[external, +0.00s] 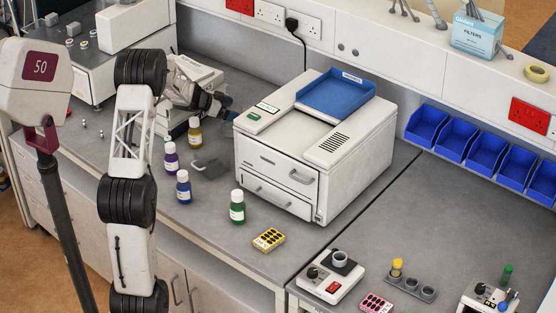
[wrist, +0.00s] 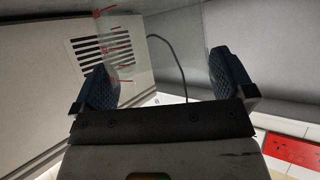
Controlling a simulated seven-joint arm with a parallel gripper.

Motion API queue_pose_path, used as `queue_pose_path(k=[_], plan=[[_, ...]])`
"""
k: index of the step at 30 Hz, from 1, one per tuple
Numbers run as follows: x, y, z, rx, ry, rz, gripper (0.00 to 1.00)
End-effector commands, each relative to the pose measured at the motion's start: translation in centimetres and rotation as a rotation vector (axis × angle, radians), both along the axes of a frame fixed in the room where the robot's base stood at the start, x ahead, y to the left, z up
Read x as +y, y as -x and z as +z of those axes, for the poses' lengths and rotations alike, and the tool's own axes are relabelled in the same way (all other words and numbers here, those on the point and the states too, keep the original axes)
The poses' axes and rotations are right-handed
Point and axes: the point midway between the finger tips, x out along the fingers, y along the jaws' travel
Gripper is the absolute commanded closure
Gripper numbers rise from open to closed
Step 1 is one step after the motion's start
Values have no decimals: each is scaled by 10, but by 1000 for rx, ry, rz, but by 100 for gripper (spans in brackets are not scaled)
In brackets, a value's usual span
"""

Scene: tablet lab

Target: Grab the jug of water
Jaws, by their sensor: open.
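The jug (wrist: 165,35) shows in the wrist view as a clear container with red measuring marks along its left side. My gripper (wrist: 168,80) is open, with a blue ridged finger at each side of the jug's clear wall. The left finger overlaps or nearly overlaps the jug's edge; a gap shows by the right finger. I cannot tell whether either finger touches it, or the water level. In the external view my gripper (external: 226,113) reaches toward the left rear side of the white printer-like machine. The jug cannot be made out there and seems hidden behind the machine.
The white machine (external: 290,165) with a blue top tray (external: 335,93) stands close beside my gripper. Small bottles (external: 183,187) stand in front of it on the grey bench. In the wrist view, a vented panel (wrist: 100,45) is left and a red socket (wrist: 293,150) right.

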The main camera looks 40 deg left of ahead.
Motion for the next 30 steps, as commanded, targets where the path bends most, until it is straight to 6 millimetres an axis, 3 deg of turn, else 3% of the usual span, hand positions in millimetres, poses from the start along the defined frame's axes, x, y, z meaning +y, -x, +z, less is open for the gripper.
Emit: queue_pose_path(k=[8,18,30], plan=[[0,0,0,0,0,0,2],[0,0,0,0,0,0,51],[0,0,1,0,-1,0,52]])
